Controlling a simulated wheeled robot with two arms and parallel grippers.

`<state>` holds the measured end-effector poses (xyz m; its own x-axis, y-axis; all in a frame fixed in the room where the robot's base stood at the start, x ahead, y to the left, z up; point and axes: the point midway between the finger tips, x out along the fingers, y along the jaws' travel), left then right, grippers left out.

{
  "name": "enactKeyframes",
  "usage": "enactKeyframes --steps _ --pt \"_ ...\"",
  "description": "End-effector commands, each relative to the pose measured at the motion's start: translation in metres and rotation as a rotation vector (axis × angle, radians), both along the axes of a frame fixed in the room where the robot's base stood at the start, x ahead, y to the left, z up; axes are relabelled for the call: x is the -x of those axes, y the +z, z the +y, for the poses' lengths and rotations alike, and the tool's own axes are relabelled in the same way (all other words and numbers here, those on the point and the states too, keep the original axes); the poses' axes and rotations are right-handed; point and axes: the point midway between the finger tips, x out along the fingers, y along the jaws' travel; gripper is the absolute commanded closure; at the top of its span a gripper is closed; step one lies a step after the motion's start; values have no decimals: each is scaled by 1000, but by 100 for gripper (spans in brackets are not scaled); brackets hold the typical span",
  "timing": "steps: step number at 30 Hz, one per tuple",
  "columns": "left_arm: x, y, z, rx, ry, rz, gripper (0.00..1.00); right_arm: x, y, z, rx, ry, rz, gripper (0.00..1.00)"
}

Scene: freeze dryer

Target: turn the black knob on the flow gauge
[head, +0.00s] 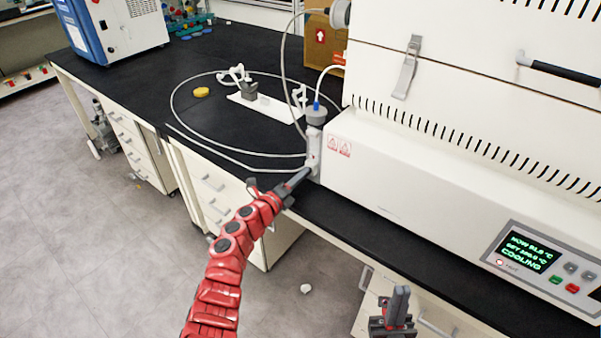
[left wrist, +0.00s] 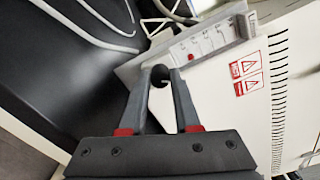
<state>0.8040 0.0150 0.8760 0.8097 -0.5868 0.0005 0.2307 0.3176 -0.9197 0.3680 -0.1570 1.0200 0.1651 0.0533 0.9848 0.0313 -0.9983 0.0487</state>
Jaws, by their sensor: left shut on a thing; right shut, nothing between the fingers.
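The flow gauge (head: 313,145) is a pale upright block at the front left corner of the white machine. In the left wrist view the flow gauge (left wrist: 208,42) shows a scale with red marks. The black knob (left wrist: 160,74) is between the fingertips of my left gripper (left wrist: 161,82), at the gauge's lower end. In the head view my left gripper (head: 301,178) reaches the gauge's base and hides the knob. It is shut on the knob. My right gripper (head: 397,300) is shut and empty, low at the bottom, apart from the gauge.
The white machine (head: 430,180) with a lit panel (head: 535,258) fills the right side. A pale hose (head: 190,132) loops over the black bench (head: 130,90). A yellow object (head: 201,92) and a white tray (head: 275,108) lie on the bench. A blue-and-white device (head: 112,30) stands farther back.

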Motion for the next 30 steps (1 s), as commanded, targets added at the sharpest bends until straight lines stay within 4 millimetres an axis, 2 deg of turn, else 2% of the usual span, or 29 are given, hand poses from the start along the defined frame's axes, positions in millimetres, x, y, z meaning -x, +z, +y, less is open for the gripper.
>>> enactKeyframes --steps 3,15,30 --pt "0 2 0 88 0 68 100 0 11 0 0 0 0 100" --pt "0 1 1 354 2 260 100 0 32 0 0 0 0 100" --pt "1 -2 0 494 -3 360 100 0 41 0 0 0 0 100"
